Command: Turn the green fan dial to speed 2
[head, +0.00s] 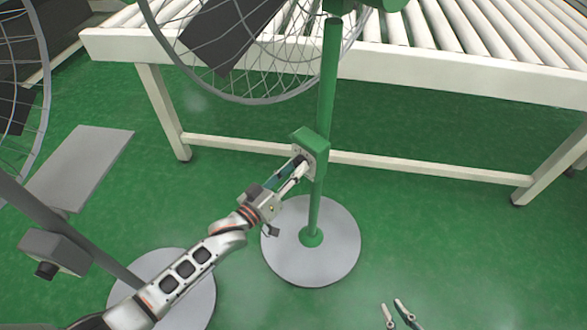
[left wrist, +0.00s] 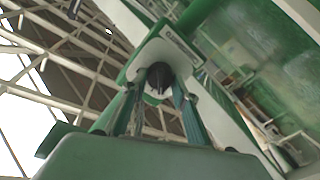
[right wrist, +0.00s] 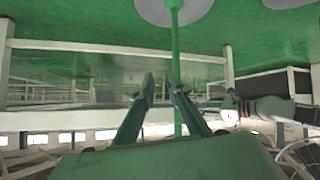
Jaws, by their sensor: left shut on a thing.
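The green fan's control box (head: 311,143) sits on its green pole (head: 327,90), above a round grey base (head: 338,262). My left gripper (head: 301,163) reaches it from the lower left. In the left wrist view its fingers (left wrist: 157,88) are shut on the black dial (left wrist: 160,73) on the box's pale face. The fingers partly hide the dial, and I cannot read the speed marks. My right gripper (head: 394,312) is open and empty low at the bottom of the head view; its fingers (right wrist: 160,82) stand apart in the right wrist view.
A grey fan's control box with a black knob (head: 47,270) stands at the left, its round base (head: 198,300) partly under my left arm. A white roller conveyor (head: 450,70) runs behind the green fan. The green floor (head: 450,230) at the right is clear.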

